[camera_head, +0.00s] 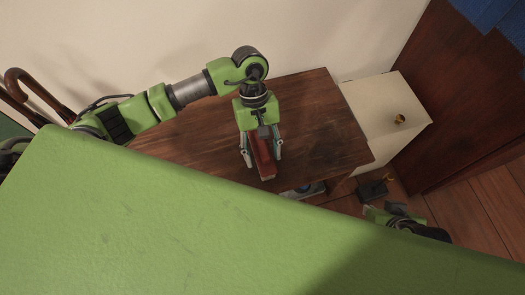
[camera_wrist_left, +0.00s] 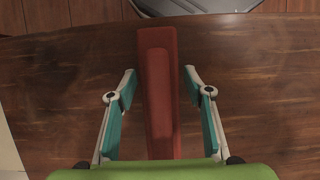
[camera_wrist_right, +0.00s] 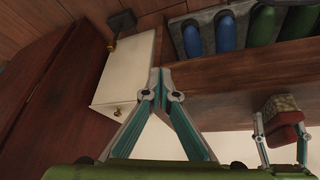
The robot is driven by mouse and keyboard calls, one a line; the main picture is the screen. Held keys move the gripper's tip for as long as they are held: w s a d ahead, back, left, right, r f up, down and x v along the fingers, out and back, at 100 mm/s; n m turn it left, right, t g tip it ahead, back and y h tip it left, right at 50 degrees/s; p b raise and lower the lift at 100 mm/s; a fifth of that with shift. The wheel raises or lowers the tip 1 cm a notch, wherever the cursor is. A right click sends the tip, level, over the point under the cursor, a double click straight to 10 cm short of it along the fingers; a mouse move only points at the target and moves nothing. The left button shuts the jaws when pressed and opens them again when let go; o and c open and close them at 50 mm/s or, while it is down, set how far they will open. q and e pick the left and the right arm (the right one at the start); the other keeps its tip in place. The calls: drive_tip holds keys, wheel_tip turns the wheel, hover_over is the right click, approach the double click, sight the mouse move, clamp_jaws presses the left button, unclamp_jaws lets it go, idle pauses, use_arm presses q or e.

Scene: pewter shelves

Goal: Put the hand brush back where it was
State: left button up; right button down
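The hand brush (camera_head: 263,160) has a red body and lies along the wooden table near its front edge. In the left wrist view the brush (camera_wrist_left: 160,90) is between the two fingers of my left gripper (camera_wrist_left: 160,88), with narrow gaps on both sides. The left gripper (camera_head: 263,152) is open and points down around it. In the right wrist view the brush (camera_wrist_right: 285,118) shows its tan bristle side toward the table. My right gripper (camera_wrist_right: 160,82) is shut and empty, in front of the table. In the head view only a part of it (camera_head: 395,214) shows.
A white cabinet (camera_head: 385,105) with a brass knob stands right of the table (camera_head: 325,120). The right wrist view shows a grey rack (camera_wrist_right: 258,18) with blue and green items beneath the table. Umbrella or cane handles (camera_head: 30,82) stand at the left. The tabletop is otherwise clear.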

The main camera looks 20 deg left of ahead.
sight(261, 145)
use_arm(q)
drive_tip(key=shift+r, duration=0.1)
drive_tip(key=v, duration=0.2)
drive_tip(key=shift+w+a+r+p, duration=0.1)
drive_tip(key=shift+w+r+p, duration=0.1)
drive_tip(key=shift+r+p, duration=0.2)
drive_tip(key=p+v, duration=0.1)
drive_tip(key=v, duration=0.8)
drive_tip(key=shift+s+r, duration=0.1)
use_arm(e)
drive_tip(key=s, duration=0.1)
drive_tip(key=s+g, duration=0.1)
drive_tip(key=s+d, duration=0.1)
drive_tip(key=shift+s+r+g, duration=0.2)
drive_tip(key=shift+r+g, duration=0.05)
drive_tip(key=shift+g, duration=0.05)
